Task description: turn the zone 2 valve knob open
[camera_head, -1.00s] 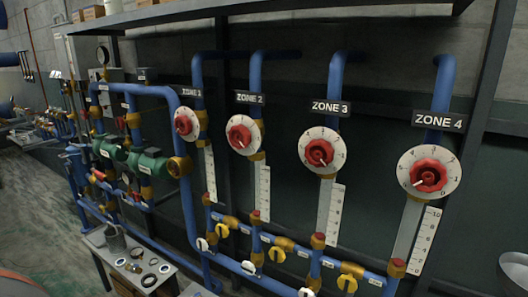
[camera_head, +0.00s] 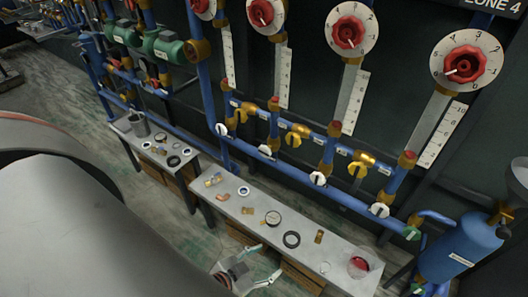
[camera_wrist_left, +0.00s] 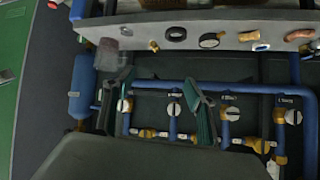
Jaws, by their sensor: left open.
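The zone 2 knob (camera_head: 262,12) is red, on a round white dial. It is second from the left in the row of dials, at the top edge of the head view, and its name plate is out of frame. My left gripper (camera_head: 266,262) is low at the bottom of the head view, over the front edge of the bench and well below the knob. Its two fingers (camera_wrist_left: 158,85) are apart in the left wrist view, with nothing between them that they hold. My right gripper is in neither view.
Neighbouring dials carry the zone 1 knob (camera_head: 203,5), zone 3 knob (camera_head: 348,32) and zone 4 knob (camera_head: 466,64). Pipes with white and yellow handles run below. A grey bench (camera_head: 340,272) holds small parts; a blue tank (camera_head: 460,247) stands at right.

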